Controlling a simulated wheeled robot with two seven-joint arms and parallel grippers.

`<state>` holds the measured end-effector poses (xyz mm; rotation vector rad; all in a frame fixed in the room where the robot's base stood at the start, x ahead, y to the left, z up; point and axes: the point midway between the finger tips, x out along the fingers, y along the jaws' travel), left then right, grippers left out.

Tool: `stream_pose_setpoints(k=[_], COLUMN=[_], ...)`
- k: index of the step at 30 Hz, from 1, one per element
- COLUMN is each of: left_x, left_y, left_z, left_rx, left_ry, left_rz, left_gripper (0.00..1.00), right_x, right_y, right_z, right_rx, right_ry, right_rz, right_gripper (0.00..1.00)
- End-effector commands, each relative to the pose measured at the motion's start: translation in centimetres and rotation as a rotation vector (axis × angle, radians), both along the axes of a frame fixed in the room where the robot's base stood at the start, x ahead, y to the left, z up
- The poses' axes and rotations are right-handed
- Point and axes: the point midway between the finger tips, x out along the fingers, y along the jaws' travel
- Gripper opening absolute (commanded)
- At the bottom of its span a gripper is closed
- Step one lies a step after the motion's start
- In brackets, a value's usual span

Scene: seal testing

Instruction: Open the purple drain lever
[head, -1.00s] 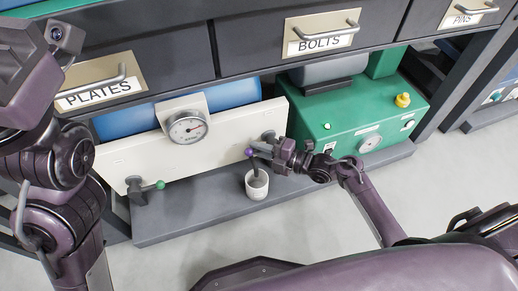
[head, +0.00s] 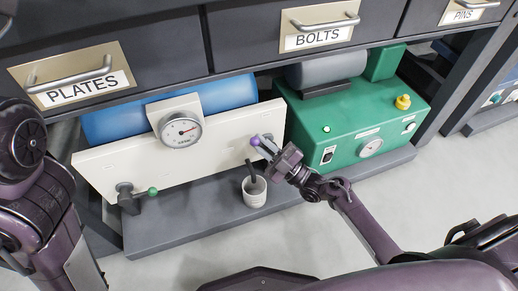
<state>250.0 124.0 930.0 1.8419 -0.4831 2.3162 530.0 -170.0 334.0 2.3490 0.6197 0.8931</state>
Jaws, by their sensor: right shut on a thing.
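The purple-knobbed drain lever (head: 255,141) is on the right end of the white panel (head: 220,140), above a dark downward spout (head: 251,170). My right gripper (head: 267,147) is shut on the lever just behind the purple ball, which sticks out past the fingers to the upper left. The valve body is partly hidden by the gripper. A white cup (head: 254,195) stands under the spout, and the spout's end reaches its mouth. My left arm is at the left edge; its gripper is not in view.
A green-knobbed lever (head: 152,190) is at the panel's left end. A round gauge (head: 181,131) is mounted on the panel, with a blue tank (head: 225,96) behind. A green machine (head: 350,120) stands at the right. Drawers (head: 250,35) overhang above. The grey shelf (head: 190,220) is clear left of the cup.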

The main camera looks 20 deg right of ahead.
Motion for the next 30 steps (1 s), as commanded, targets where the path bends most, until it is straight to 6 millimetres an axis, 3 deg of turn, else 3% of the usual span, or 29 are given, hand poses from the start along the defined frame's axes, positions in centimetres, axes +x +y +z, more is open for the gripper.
stream_pose_setpoints(k=[15,30], left_x=[-0.4,-0.1], left_y=[0.3,-0.1], left_z=[0.4,0.1], left_rx=[-0.014,0.003], left_ry=[-0.012,-0.008], left_rz=[0.0,0.001], left_gripper=[0.0,0.0], right_x=[-0.1,0.0], right_y=[-1.6,-2.7], right_z=[0.9,1.0], right_rx=[0.472,0.698], right_ry=[0.019,0.027], right_rz=[0.004,0.004], right_gripper=[0.0,0.0])
